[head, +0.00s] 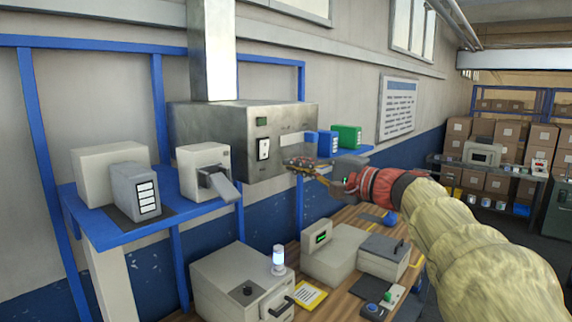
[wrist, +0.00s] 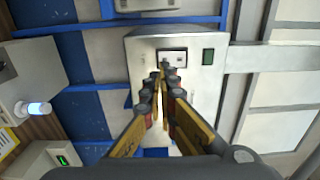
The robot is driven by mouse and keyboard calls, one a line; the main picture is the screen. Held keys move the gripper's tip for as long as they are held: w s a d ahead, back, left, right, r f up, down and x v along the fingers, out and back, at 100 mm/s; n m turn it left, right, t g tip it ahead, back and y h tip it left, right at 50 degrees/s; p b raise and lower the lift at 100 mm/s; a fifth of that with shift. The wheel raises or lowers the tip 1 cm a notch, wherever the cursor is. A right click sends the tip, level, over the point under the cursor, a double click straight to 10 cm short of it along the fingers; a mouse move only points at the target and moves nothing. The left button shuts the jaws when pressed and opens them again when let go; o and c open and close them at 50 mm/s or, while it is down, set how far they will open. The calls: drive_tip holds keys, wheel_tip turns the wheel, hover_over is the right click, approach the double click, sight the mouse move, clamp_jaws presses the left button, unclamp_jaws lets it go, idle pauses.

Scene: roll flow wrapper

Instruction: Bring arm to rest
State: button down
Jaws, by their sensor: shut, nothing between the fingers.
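My arm, in a pale padded sleeve with a red band, reaches in from the right in the head view. My gripper (head: 290,165) is in front of the grey metal cabinet (head: 215,130) on the wall. In the wrist view my gripper (wrist: 163,75) has its dark fingertips together with nothing between them. The fingertips overlap the lower edge of the cabinet's black-framed switch (wrist: 172,57) in that view. In the head view the switch (head: 263,149) stands clear to the left of the fingers. I cannot tell whether the fingertips touch the cabinet.
A blue shelf (head: 150,222) at left carries grey boxes. Blue and green boxes (head: 346,138) stand right of the cabinet, behind my gripper. Below are a machine with a lit white lamp (head: 278,260) and a grey unit (head: 335,253) on a wooden bench. Shelved cartons (head: 500,145) stand far right.

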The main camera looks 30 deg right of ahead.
drive_tip(key=v, duration=0.6)
drive_tip(key=shift+f, duration=0.2)
drive_tip(key=s+a+f+n+g+h, duration=0.15)
drive_tip(key=s+f+g, duration=0.25)
drive_tip(key=f, duration=0.8)
drive_tip(key=s+a+f+g+h, duration=0.2)
drive_tip(key=s+f+g, duration=0.2)
drive_tip(key=f, duration=0.8)
drive_tip(key=s+a+f+n+g+h+b, duration=0.1)
drive_tip(key=s+a+f+n+g+h, duration=0.1)
drive_tip(key=s+a+f+n, duration=0.35)
drive_tip(key=s+a+f+n+g+h+b, duration=0.2)
drive_tip(key=s+a+f+n, duration=0.1)
drive_tip(key=s+f, duration=0.55)
drive_tip(key=s+a+n+b, duration=0.1)
drive_tip(key=a+n, duration=0.2)
drive_tip(key=a, duration=0.3)
drive_tip(key=shift+a+f+n+t+y, duration=0.3)
drive_tip(key=shift+a+f+n+y, duration=0.05)
drive_tip(key=shift+n+y, duration=0.1)
